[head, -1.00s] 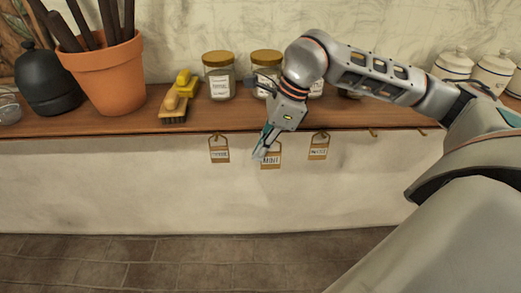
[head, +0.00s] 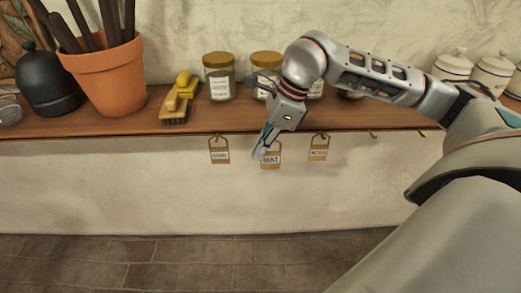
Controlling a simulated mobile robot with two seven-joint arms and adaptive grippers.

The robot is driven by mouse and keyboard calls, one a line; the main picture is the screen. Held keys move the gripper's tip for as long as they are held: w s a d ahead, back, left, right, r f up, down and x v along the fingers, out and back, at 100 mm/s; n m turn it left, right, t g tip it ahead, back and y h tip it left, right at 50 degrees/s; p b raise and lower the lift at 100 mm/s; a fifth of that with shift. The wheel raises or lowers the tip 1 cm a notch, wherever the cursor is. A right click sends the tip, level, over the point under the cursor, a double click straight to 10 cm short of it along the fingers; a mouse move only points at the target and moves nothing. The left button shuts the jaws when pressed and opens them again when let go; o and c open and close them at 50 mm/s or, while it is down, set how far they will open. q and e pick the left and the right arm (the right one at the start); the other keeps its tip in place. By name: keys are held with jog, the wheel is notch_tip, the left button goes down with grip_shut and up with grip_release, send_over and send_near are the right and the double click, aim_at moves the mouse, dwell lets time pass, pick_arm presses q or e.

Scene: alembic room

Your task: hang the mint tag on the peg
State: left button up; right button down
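The mint tag (head: 271,160), a brown tag with a white label reading MINT, is below the shelf edge, between two other tags. My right gripper (head: 261,152) reaches down in front of the shelf edge, its fingertips over the upper left of the mint tag. The fingers look close together, but I cannot tell whether they grip the tag. The tag's top and any peg behind it are hidden by the gripper. Two bare pegs show under the shelf edge to the right, one nearer (head: 373,134) and one farther right (head: 421,133). My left gripper is not in view.
A left tag (head: 219,156) and a right tag (head: 318,153) hang from pegs on either side. On the shelf (head: 120,130) stand a terracotta pot (head: 105,75), a brush (head: 178,105), a jar (head: 219,80) and white canisters (head: 492,70). The wall below is clear.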

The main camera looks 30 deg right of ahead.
jog(key=shift+w+d, duration=0.3)
jog(key=shift+w, duration=0.2)
jog(key=shift+w+d+p, duration=0.3)
jog(key=shift+w+d, duration=0.05)
jog(key=shift+w, duration=0.15)
jog(key=shift+f, duration=0.1)
jog(key=shift+w+d+f, duration=0.1)
jog(key=shift+w+f, duration=0.05)
jog(key=shift+w, duration=0.05)
dwell(0.4)
jog(key=shift+w+d+f, duration=0.15)
jog(key=shift+d+f, duration=0.1)
jog(key=shift+f, duration=0.05)
dwell(0.5)
